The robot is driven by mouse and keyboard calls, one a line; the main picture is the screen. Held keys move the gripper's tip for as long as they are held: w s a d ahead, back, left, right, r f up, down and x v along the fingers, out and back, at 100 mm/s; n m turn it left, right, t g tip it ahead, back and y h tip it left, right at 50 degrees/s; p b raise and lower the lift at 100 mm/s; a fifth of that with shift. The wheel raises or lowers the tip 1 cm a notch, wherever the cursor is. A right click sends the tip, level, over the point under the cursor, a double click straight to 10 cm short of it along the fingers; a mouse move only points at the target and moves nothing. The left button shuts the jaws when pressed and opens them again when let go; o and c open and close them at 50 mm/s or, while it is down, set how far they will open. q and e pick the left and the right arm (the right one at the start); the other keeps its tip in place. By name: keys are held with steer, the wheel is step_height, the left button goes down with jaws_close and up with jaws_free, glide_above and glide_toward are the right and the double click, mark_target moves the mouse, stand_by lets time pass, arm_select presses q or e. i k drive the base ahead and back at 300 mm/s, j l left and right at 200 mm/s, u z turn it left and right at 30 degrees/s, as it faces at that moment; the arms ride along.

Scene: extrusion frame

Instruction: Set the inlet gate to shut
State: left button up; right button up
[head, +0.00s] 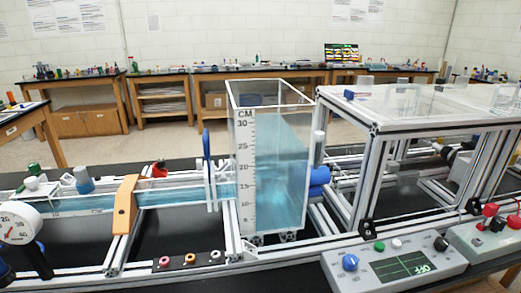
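No label marks the inlet gate. A blue upright handle (206,145) stands at clear upright plates (211,184), where the clear channel (188,192) meets the tank; this may be the gate. I cannot tell from this view whether it is open or shut. The clear tank (270,100) has a CM scale and holds blue water. A blue fitting (319,178) sits at the tank's right side, partly hidden. Neither of my grippers shows in the head view.
An orange bracket (125,205) crosses the channel. A white dial gauge (18,225) stands at the left. A control box (395,265) with a blue knob and a screen reading OFF is at front right. An aluminium extrusion frame (367,180) fills the right side.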

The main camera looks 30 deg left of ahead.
mark_target(206, 136)
steer(key=u, duration=1.2)
